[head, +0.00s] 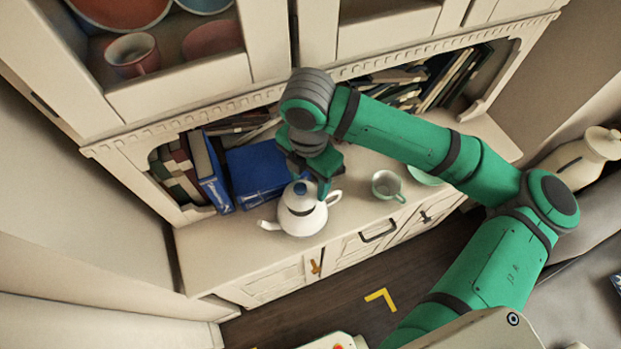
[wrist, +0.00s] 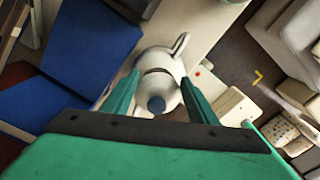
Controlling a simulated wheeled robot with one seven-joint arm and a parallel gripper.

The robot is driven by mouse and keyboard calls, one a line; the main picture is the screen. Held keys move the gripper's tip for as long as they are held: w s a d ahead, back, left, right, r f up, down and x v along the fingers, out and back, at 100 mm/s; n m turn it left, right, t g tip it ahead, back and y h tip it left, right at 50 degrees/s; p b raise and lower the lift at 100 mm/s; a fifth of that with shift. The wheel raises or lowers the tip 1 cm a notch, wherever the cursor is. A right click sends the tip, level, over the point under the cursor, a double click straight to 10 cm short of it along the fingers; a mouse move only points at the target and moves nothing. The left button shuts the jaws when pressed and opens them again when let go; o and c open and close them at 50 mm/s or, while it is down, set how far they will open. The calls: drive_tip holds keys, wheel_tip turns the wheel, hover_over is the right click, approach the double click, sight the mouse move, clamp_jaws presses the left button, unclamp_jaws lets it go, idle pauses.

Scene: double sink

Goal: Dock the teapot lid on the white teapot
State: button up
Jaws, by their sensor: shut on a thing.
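The white teapot (head: 305,224) stands on the cabinet counter, its spout to the left and handle to the right in the head view. It also shows in the wrist view (wrist: 157,57). The white lid with a blue knob (head: 300,187) is over the teapot's top; in the wrist view the lid (wrist: 170,94) lies between the fingers. My gripper (head: 307,184) is shut on the lid from above, with a finger on either side in the wrist view (wrist: 160,80). A dark curved gap shows between lid and teapot. I cannot tell whether they touch.
A pale green cup (head: 387,185) and a green bowl (head: 424,174) stand right of the teapot. Blue books (head: 258,170) stand close behind it on the shelf. The counter's front edge (head: 330,236) is just in front. Bare counter (head: 210,243) lies to the left.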

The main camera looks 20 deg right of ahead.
drive_tip(key=shift+w, duration=0.15)
drive_tip(key=shift+d, duration=0.15)
drive_tip(key=shift+s, duration=0.2)
drive_tip(key=shift+a, duration=0.2)
drive_tip(key=o, duration=0.8)
drive_tip(key=shift+s+d, duration=0.1)
drive_tip(key=shift+r, duration=0.1)
